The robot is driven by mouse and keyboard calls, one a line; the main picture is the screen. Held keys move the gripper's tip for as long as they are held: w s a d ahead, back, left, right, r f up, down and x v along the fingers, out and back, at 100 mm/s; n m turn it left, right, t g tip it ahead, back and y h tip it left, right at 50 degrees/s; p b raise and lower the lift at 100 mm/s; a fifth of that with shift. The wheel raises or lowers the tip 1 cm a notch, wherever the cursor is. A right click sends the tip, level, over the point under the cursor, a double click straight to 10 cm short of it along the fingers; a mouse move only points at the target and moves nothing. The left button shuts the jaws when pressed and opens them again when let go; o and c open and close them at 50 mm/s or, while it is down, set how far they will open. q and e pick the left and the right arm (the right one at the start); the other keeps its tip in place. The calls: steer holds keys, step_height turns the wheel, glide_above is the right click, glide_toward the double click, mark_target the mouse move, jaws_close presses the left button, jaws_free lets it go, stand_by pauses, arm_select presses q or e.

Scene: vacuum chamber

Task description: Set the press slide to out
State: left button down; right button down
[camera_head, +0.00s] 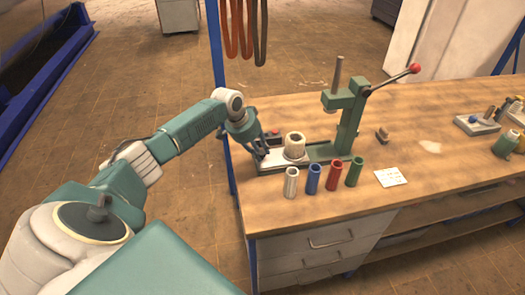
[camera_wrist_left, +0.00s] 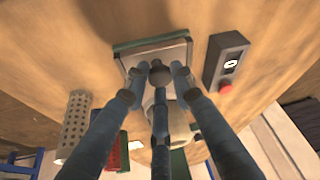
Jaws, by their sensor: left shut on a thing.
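The green arbor press (camera_head: 348,120) stands on the wooden bench with its ram (camera_head: 338,72) upright and its red-knobbed lever raised to the right. Its pale metal slide (camera_head: 272,160) lies on the green base, left of the column. A cream round fixture (camera_head: 295,140) sits on the slide, left of the ram. My left gripper (camera_head: 260,150) is at the slide's left end. In the left wrist view its fingers (camera_wrist_left: 160,75) are closed around a dark knob (camera_wrist_left: 160,73) on the slide plate (camera_wrist_left: 150,50). My right gripper is out of view.
White, blue (camera_head: 313,180), red (camera_head: 333,175) and green (camera_head: 354,171) cylinders stand in front of the press. A dark control box with a red button (camera_wrist_left: 226,87) is beside the slide. A white card (camera_head: 390,177) lies right. Red and grey hoses (camera_head: 245,30) hang behind.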

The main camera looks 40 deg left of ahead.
arm_select(q)
steer(key=shift+a, duration=0.2)
steer(key=c, duration=1.8)
jaws_free()
steer(key=shift+r, duration=0.1)
steer(key=o, duration=0.3)
steer(key=shift+o, duration=0.2)
steer(key=shift+s, duration=0.2)
steer(key=v, duration=1.2)
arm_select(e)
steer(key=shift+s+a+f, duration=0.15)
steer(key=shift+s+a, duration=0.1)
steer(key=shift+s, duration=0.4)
arm_select(q)
steer(key=shift+a, duration=0.1)
